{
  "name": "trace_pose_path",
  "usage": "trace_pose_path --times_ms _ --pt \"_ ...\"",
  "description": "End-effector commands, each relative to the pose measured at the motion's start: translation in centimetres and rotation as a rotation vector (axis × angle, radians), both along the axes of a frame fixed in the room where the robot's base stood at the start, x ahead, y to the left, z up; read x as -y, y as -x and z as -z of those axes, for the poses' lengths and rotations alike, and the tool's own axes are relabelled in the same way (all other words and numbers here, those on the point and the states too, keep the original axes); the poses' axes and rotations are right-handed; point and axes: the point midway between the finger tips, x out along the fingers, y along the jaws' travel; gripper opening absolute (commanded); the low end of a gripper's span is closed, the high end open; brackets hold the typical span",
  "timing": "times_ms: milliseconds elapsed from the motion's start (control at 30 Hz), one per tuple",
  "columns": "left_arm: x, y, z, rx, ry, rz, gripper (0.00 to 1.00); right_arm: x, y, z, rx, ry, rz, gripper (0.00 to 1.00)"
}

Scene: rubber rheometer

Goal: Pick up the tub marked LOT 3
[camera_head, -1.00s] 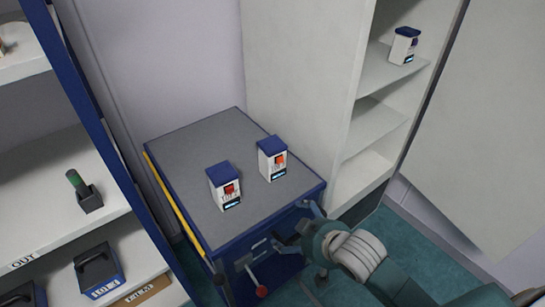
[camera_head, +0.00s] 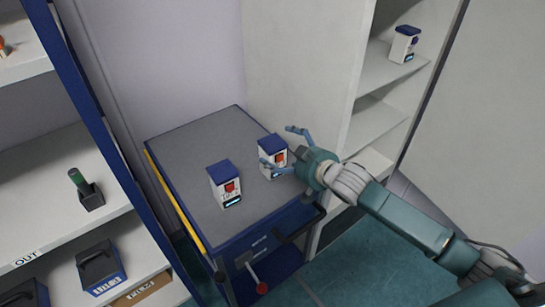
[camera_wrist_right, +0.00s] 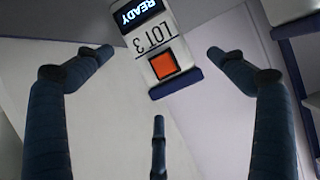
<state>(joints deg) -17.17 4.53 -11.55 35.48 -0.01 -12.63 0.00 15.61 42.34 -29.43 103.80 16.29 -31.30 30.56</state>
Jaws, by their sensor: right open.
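The tub marked LOT 3 (camera_head: 267,146) is white with a blue lid and stands upright on the grey top of a blue cart (camera_head: 190,150). In the right wrist view the tub (camera_wrist_right: 158,42) appears upside down at the top centre, with its LOT 3 label, an orange square and a lit READY display. My right gripper (camera_head: 278,146) is open, its fingers spread at the tub's right side. In the wrist view the fingers show left, right and below the tub, with nothing gripped. Part of the tub is hidden behind the fingers. My left gripper is out of view.
A similar tub with a red square (camera_head: 224,184) stands close by on the left of the cart top. Another tub (camera_head: 404,44) is on the white shelf unit at right. Shelves with black holders (camera_head: 98,268) stand at left. The cart's back is clear.

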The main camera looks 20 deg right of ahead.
Motion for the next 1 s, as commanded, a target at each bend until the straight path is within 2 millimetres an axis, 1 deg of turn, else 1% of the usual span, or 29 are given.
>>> trace_pose_path --times_ms 200,333,433,633,667,700,767,800,867,900,933,1000 --pt "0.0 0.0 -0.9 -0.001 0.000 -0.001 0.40 -0.6 -2.2 1.9 -0.002 0.000 0.000 0.95" --pt "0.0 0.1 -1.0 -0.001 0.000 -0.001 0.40 -1.0 -3.6 2.6 -0.001 0.001 0.001 0.95" --pt "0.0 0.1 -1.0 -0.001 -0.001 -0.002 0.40 -1.1 -4.0 2.9 -0.001 0.000 0.000 0.95" --pt "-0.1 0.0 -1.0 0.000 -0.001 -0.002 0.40 -1.1 -4.0 3.0 -0.001 0.000 0.000 0.95" --pt "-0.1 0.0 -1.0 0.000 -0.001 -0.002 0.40 -1.1 -4.0 3.0 -0.001 0.000 0.000 0.91" --pt "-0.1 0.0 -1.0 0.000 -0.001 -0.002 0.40 -1.1 -4.0 3.0 -0.001 0.000 0.000 0.83" --pt "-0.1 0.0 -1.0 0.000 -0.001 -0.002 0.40 -1.1 -4.0 3.0 -0.001 0.000 0.000 0.71" --pt "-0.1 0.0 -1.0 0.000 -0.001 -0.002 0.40 -1.1 -4.0 3.0 -0.001 0.000 0.000 0.63" --pt "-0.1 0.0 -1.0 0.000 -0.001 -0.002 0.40 -1.1 -4.0 3.0 -0.002 0.001 0.000 0.51" --pt "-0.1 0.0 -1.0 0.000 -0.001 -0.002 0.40 -1.1 -4.0 3.0 -0.002 0.001 0.000 0.43" --pt "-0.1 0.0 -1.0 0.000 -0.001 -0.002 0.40 -1.1 -4.0 3.0 -0.002 0.001 0.000 0.39" --pt "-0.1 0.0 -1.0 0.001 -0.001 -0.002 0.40 -1.1 -4.0 2.8 0.001 0.001 0.000 0.39"
